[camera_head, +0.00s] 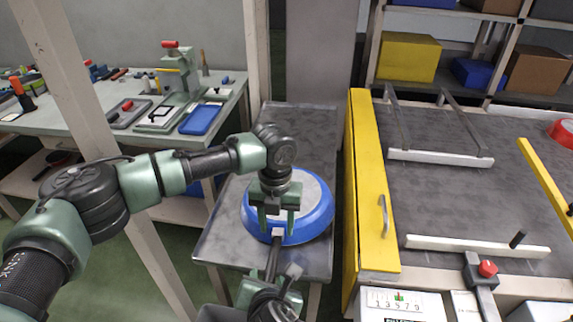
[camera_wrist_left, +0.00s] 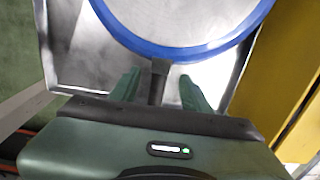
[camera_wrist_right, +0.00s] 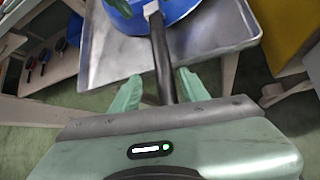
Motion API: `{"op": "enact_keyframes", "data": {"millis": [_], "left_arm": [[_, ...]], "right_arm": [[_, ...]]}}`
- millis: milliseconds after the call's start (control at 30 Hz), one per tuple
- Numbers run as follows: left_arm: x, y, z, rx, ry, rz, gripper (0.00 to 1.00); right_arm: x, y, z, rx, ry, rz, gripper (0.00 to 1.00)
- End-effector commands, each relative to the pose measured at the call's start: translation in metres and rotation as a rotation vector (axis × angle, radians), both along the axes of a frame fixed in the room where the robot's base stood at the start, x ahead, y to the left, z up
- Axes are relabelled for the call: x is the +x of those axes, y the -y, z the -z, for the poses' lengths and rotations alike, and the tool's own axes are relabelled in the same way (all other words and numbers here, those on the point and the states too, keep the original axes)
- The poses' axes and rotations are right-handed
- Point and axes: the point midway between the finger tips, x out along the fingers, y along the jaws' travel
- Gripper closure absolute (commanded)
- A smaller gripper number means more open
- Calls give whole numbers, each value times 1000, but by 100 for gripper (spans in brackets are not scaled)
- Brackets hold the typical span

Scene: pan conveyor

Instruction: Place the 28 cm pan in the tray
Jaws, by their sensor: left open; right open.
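A blue pan (camera_head: 320,218) with a pale round face lies on a grey metal tray-like stand (camera_head: 222,243). Its dark handle (camera_head: 272,262) points towards me; I see no size mark. My left gripper (camera_head: 277,222) is open over the pan's near edge. In the left wrist view the handle root (camera_wrist_left: 158,70) shows between its fingers. My right gripper (camera_head: 270,280) is open lower down, at the handle. In the right wrist view the handle (camera_wrist_right: 161,60) runs between its fingers, which look apart from it. My left arm covers part of the pan.
A yellow panel (camera_head: 365,190) with a handle stands right of the stand, beside a dark worktop (camera_head: 450,190) with white bars. A scale (camera_head: 402,303) is at the front. A bench with tools (camera_head: 120,115) is at left. A post rises behind the stand.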

Motion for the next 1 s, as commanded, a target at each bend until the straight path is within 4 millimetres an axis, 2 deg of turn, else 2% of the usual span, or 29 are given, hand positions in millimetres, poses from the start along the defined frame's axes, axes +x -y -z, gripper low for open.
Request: {"op": "enact_keyframes", "data": {"millis": [200,433,667,1000], "left_arm": [[1,0,-49,-3,5,-1,53],[1,1,-86,-2,4,0,53],[0,0,-97,0,2,0,53],[0,0,-97,0,2,0,53]], "right_arm": [[0,0,0,1,1,0,55],[0,0,-1,1,1,0,55],[-7,0,-7,2,3,-2,55],[-46,4,-43,3,2,-2,55]]}}
